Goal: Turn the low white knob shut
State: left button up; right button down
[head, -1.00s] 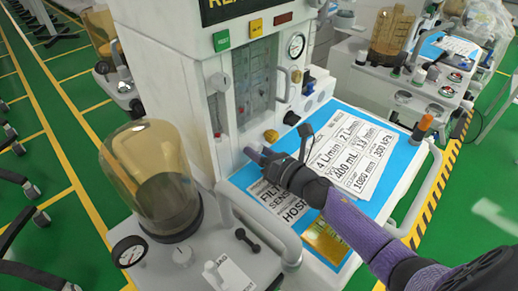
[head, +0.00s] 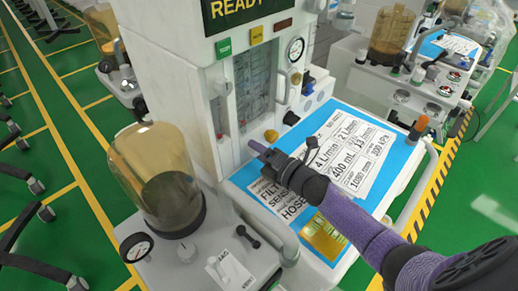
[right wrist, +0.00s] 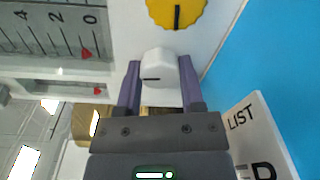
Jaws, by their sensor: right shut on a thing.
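The low white knob (right wrist: 158,88) shows in the right wrist view, with a short dark line across its face. My right gripper (right wrist: 158,72) has its two purple fingers on either side of the knob and is shut on it. In the head view my right gripper (head: 256,147) reaches the lower front of the cart's white panel. There the white knob is hidden behind the fingers or too small to tell. A yellow knob (right wrist: 176,10) sits close by, also seen in the head view (head: 271,135). My left gripper is not in view.
A blue work surface (head: 398,168) with printed cards lies below my right arm. A flow-tube panel (head: 254,90) rises behind. A second cart (head: 385,85) is at the back right.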

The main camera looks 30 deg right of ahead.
jog(key=shift+m, duration=0.6)
jog(key=shift+c, duration=1)
grip_release()
jog(key=p+v, duration=0.2)
jog(key=v, duration=0.8)
jog(key=shift+d, duration=0.1)
jog(key=shift+r, duration=0.15)
